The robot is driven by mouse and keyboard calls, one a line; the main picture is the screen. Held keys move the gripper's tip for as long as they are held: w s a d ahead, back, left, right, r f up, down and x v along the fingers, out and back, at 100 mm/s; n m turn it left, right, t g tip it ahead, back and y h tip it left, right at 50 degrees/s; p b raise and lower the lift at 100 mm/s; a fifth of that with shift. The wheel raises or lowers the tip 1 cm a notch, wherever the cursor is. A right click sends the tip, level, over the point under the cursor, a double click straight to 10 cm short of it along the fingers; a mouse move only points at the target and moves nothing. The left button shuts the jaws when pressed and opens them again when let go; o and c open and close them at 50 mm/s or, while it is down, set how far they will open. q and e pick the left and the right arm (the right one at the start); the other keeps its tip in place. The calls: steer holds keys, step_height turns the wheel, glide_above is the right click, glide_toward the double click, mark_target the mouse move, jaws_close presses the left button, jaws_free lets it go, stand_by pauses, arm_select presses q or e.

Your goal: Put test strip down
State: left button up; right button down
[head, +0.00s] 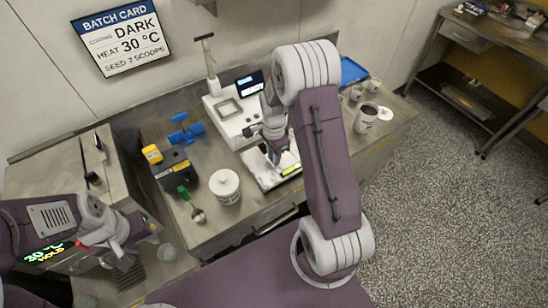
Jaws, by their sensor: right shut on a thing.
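My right gripper (272,155) is above a white tray or board (264,181) on the steel bench. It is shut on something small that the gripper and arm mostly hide. I take this to be the test strip, but its outline is not clear. A small yellow-green patch shows at the board's right side, and I cannot tell what it belongs to. My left gripper (122,261) is at the lower left, away from the board, and its fingers are too small to read.
A white scale-like device (232,110) stands behind the board. White cups (366,117) and a blue tray (352,70) are to the right.

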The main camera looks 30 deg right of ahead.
steer(key=shift+f, duration=0.65)
steer(key=shift+w+d+f, duration=0.1)
steer(key=shift+w+f, duration=0.05)
steer(key=shift+f, duration=0.15)
steer(key=c, duration=1.3)
jaws_free()
steer(key=shift+f, duration=0.1)
steer(key=shift+o, duration=0.2)
